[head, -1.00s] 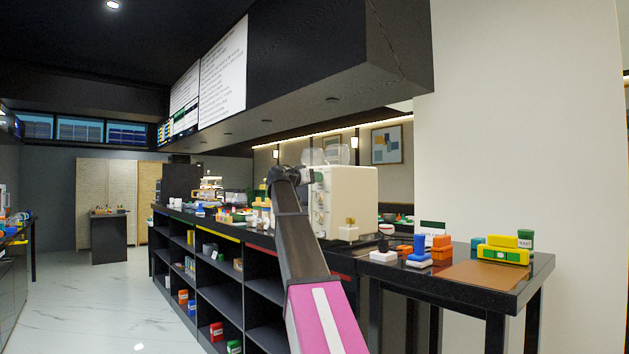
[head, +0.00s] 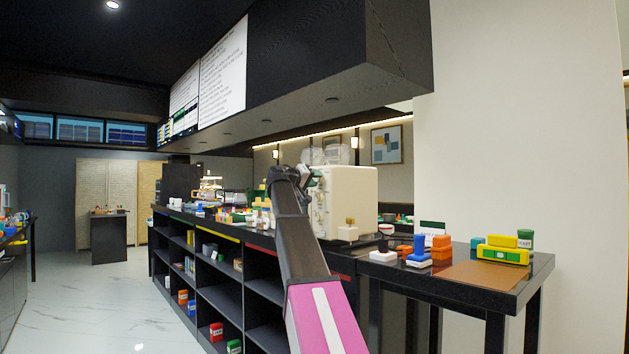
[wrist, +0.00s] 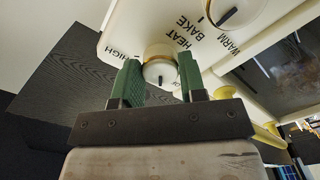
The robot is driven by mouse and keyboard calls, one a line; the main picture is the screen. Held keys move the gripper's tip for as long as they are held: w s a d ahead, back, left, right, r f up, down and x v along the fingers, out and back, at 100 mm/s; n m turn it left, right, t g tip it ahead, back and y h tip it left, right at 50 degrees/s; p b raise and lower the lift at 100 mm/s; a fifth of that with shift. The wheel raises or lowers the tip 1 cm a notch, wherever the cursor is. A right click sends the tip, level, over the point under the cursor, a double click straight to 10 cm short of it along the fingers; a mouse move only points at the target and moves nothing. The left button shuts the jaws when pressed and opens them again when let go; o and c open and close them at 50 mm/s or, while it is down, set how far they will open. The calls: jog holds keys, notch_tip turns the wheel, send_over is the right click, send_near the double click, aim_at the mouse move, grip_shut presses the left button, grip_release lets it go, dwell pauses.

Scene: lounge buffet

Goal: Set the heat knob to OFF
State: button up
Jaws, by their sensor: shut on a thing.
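The cream oven (head: 346,196) stands on the dark counter, with its control face turned towards my gripper. In the wrist view, the white heat knob (wrist: 160,69) sits between the green fingers of my gripper (wrist: 162,78), which is shut on it. The word HEAT is printed beside this knob and HIGH is to its left. A dark pointer mark shows on the knob's face, towards the bottom of the picture. No OFF label is readable. In the head view, my wrist hides the knob.
A second knob (wrist: 238,12) with a dark pointer is near BAKE and WARM. A dark oven window (wrist: 275,68) and a yellow handle (wrist: 267,135) lie to the right. Coloured blocks (head: 420,250) and a brown mat (head: 487,275) are on the side table.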

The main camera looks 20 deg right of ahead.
jog(key=n, duration=0.4)
jog(key=shift+n, duration=0.4)
dwell(0.4)
jog(key=o, duration=0.9)
jog(key=shift+s+a, duration=0.1)
jog(key=shift+a, duration=0.05)
jog(key=v, duration=1)
jog(key=shift+s+a, duration=0.1)
jog(key=shift+a, duration=0.15)
